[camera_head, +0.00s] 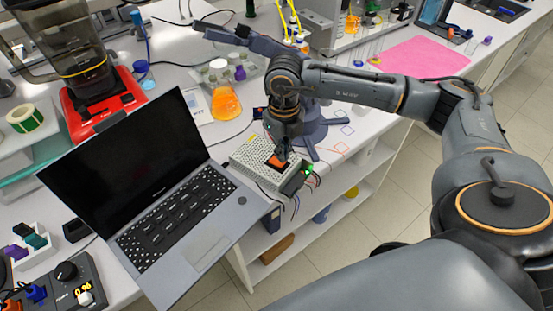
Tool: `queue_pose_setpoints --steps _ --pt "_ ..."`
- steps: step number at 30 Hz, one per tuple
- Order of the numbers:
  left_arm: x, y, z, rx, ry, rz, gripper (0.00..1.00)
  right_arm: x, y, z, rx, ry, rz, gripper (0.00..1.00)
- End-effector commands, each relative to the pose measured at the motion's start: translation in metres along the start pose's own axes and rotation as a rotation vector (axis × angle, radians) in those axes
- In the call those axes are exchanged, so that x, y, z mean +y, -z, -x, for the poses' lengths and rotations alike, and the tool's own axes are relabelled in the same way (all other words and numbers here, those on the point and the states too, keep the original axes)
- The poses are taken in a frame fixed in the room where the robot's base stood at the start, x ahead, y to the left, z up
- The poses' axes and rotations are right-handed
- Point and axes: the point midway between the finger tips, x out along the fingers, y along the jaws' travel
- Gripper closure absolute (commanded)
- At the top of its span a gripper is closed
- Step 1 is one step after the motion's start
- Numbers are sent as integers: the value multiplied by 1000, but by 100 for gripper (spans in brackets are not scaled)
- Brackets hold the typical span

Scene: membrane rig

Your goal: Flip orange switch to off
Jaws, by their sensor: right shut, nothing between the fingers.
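The orange switch (275,164) sits on top of a pale perforated power box (252,157) at the bench edge. A small green light (309,169) glows on the box's right end, where several wires come out. My right gripper (281,156) is shut and empty. It points down with its fingertips at the switch, touching or just above it; I cannot tell which. The fingers hide part of the switch, so its position is unclear. My left gripper is not in view.
An open laptop (205,251) stands left of the box, close to it. A flask with orange liquid (225,103) and a dark multi-armed stand (312,127) are behind. A red-based blender (104,112) is at the far left. The bench front drops to shelves.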

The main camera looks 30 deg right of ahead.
Motion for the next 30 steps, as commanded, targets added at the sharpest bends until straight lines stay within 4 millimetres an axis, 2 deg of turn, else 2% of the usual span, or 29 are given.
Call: queue_pose_setpoints --steps 30 --pt "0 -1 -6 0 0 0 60 0 0 -7 0 0 0 100"
